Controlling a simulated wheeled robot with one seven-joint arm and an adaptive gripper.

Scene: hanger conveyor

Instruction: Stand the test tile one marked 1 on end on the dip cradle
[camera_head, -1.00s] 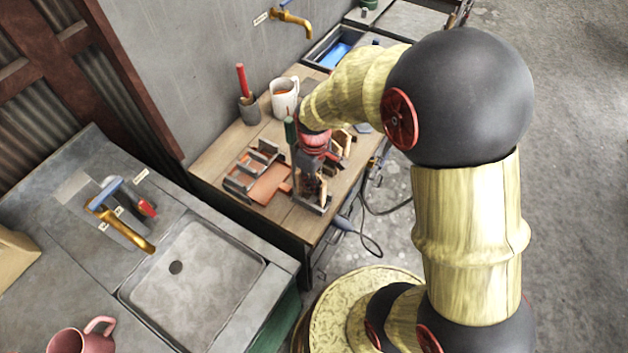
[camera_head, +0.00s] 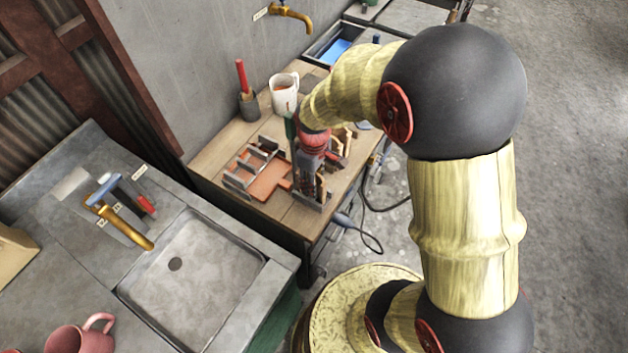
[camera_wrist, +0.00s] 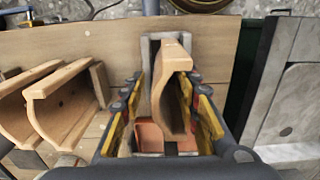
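A curved tan tile (camera_wrist: 172,75) stands between the fingers of my gripper (camera_wrist: 168,112) in the wrist view, in a grey upright-sided holder (camera_wrist: 147,50). The fingers with yellow pads straddle it, and a gap shows on its left side. No number is readable on it. Two more curved tiles (camera_wrist: 60,108) stand to the left. In the head view my gripper (camera_head: 312,185) is low over the front right of the bench, largely hiding the tile there. An orange base with grey uprights (camera_head: 268,185) lies to its left; I cannot tell which fixture is the dip cradle.
A white mug (camera_head: 284,95) and a grey cup with a red-handled tool (camera_head: 249,105) stand at the bench's back. A sink (camera_head: 195,265) is at front left. Cables (camera_head: 375,240) hang by the bench's right edge. Bare wood (camera_head: 215,160) shows at the bench's left.

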